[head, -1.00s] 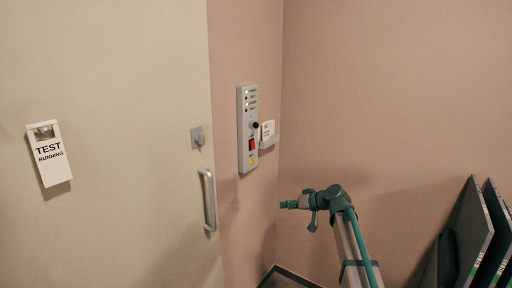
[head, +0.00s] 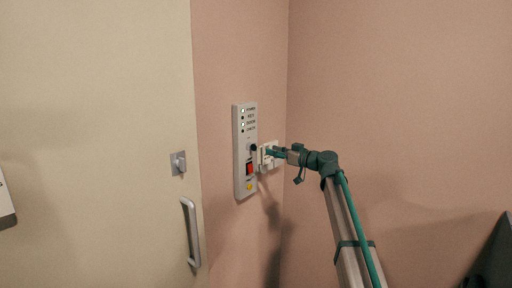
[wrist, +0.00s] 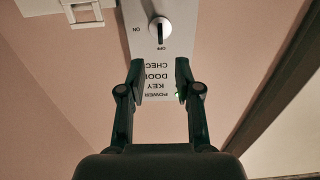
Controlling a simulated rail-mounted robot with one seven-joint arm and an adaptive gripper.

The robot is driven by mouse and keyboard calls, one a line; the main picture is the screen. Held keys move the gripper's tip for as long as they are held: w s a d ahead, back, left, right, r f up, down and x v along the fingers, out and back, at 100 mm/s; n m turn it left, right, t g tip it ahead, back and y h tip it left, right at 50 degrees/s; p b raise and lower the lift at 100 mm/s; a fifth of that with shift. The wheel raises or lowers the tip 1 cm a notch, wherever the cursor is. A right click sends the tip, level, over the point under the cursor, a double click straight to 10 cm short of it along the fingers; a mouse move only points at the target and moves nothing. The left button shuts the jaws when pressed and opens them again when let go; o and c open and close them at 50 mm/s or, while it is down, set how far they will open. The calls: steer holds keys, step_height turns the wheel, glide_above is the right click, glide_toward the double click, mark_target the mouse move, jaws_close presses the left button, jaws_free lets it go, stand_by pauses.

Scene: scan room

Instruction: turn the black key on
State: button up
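The black key (head: 254,147) sits in a round lock on a grey wall panel (head: 238,178). In the wrist view the panel appears upside down, and the key (wrist: 160,31) stands upright in the picture, in line with the OFF mark below it; ON is to its left. My gripper (wrist: 160,76) is open and empty, its two fingers apart over the panel's printed labels, below the key in that picture. In the head view my gripper (head: 269,153) is just right of the key. I cannot tell whether it touches anything.
A red switch (head: 250,169) and a yellow button (head: 249,187) are below the key. A pale wall box (head: 272,164) is close to the panel's right, partly behind my gripper. A door with a handle (head: 191,232) and latch (head: 178,163) stands left.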

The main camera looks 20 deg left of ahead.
mark_target(256, 146)
steer(key=p+x, duration=0.2)
steer(key=x, duration=0.7)
steer(key=shift+a, duration=0.3)
jaws_close()
